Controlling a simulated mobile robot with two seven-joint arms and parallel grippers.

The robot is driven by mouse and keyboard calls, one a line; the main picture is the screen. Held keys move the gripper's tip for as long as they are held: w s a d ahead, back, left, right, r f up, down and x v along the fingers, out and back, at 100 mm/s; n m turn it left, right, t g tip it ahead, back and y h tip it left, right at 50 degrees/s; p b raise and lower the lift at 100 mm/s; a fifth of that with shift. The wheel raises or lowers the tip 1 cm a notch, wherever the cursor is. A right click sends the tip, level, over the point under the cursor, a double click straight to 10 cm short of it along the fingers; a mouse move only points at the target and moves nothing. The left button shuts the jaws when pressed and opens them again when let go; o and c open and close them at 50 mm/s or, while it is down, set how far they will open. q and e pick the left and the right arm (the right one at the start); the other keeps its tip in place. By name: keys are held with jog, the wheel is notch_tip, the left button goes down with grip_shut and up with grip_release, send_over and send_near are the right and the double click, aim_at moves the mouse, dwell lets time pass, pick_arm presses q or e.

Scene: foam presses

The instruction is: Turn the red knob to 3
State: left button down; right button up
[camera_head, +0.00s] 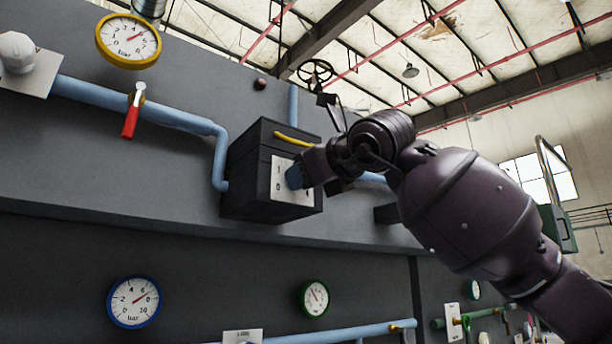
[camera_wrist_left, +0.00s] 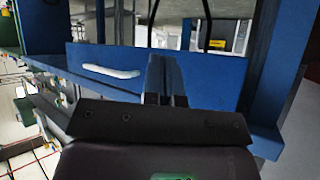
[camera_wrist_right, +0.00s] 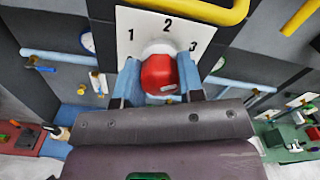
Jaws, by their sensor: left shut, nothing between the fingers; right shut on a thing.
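The red knob (camera_wrist_right: 159,73) sits on a white dial plate (camera_wrist_right: 135,31) marked 1, 2 and 3, with a pale collar behind it. My right gripper (camera_wrist_right: 160,72) is shut on the knob, with one blue finger on each side. A small pale mark shows low on the knob's face; which number the knob points to is not clear. In the head view my right gripper (camera_head: 297,177) is at the plate (camera_head: 283,190) on a dark box, and hides the knob. My left gripper (camera_wrist_left: 166,82) is shut and empty in the left wrist view.
A yellow bar (camera_head: 293,141) runs along the box above the plate, close to my right gripper. A red-handled valve (camera_head: 131,121) and a yellow-rimmed gauge (camera_head: 129,42) are to the left. A blue frame (camera_wrist_left: 215,75) stands close in front of my left gripper.

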pick_arm(q)
jog(key=shift+f, duration=0.1)
pick_arm(e)
jog(key=shift+m, duration=0.4)
pick_arm(q)
jog(key=shift+w, duration=0.1)
jog(key=shift+w+r, duration=0.1)
jog(key=shift+r, duration=0.1)
pick_arm(e)
jog(key=o, duration=0.9)
pick_arm(q)
jog(key=shift+w+d+f+b, duration=0.1)
jog(key=shift+w+f+b, duration=0.15)
jog(key=shift+b, duration=0.25)
pick_arm(e)
jog(key=v, duration=1)
jog(key=shift+s+d, duration=0.2)
jog(key=shift+s, duration=0.15)
pick_arm(q)
jog(key=shift+s+f, duration=0.15)
jog(key=shift+s, duration=0.15)
